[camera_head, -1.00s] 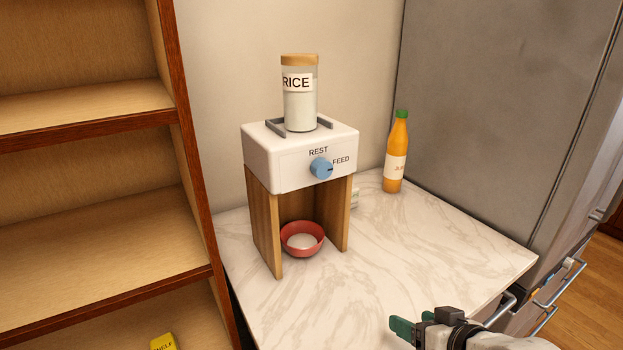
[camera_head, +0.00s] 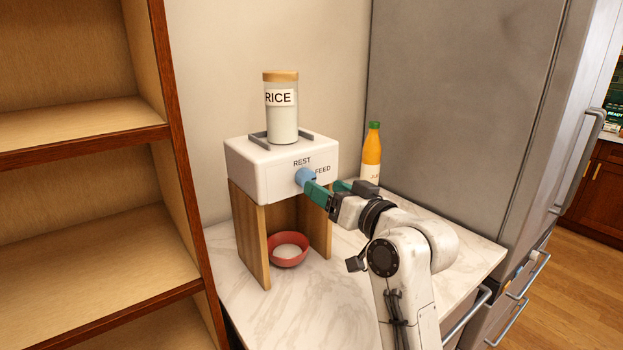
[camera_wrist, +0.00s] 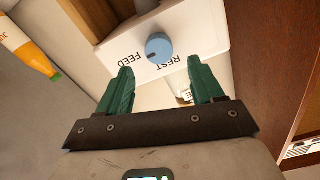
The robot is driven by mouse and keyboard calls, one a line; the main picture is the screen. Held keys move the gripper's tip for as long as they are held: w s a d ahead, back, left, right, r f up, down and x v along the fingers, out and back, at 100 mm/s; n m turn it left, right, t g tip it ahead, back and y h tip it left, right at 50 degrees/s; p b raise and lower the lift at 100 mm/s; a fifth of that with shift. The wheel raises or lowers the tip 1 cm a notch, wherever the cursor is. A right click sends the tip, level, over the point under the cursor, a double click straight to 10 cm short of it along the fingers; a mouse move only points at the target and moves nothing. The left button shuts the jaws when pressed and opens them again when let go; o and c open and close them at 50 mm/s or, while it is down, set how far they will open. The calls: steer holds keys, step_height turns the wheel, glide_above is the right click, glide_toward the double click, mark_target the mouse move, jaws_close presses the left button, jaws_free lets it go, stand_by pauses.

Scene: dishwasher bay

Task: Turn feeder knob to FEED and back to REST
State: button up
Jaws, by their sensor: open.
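The white feeder box (camera_head: 262,178) stands on wooden legs on the marble counter. Its round blue knob (camera_head: 305,177) is on the front, with REST printed above and FEED to the right. In the wrist view the knob (camera_wrist: 158,47) appears upside down, its dark mark seeming to point toward FEED. My gripper (camera_head: 328,188) is open in front of the knob. In the wrist view its green fingers (camera_wrist: 160,68) are spread either side of the knob's line, with the knob just beyond the tips and nothing held. A rice jar (camera_head: 282,122) stands on top of the feeder.
A red bowl (camera_head: 290,263) with white contents sits under the feeder between its legs. An orange juice bottle (camera_head: 372,155) stands behind my gripper at the right. Wooden shelves (camera_head: 80,245) are at the left, a grey fridge (camera_head: 465,110) at the right.

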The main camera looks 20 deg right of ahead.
steer(key=shift+p+x, duration=0.4)
steer(key=shift+x, duration=2.3)
steer(key=shift+c, duration=0.2)
steer(key=c, duration=1)
steer(key=shift+f+n+b, duration=0.1)
steer(key=shift+n+b, duration=0.2)
steer(key=shift+b, duration=0.05)
steer(key=shift+a+f+n+b, duration=0.1)
steer(key=shift+n+b, duration=2.85)
steer(key=shift+n, duration=1.35)
steer(key=shift+a+f+n+b, duration=0.1)
steer(key=shift+n+b, duration=2.8)
steer(key=shift+n, duration=1.4)
steer(key=shift+r, duration=0.1)
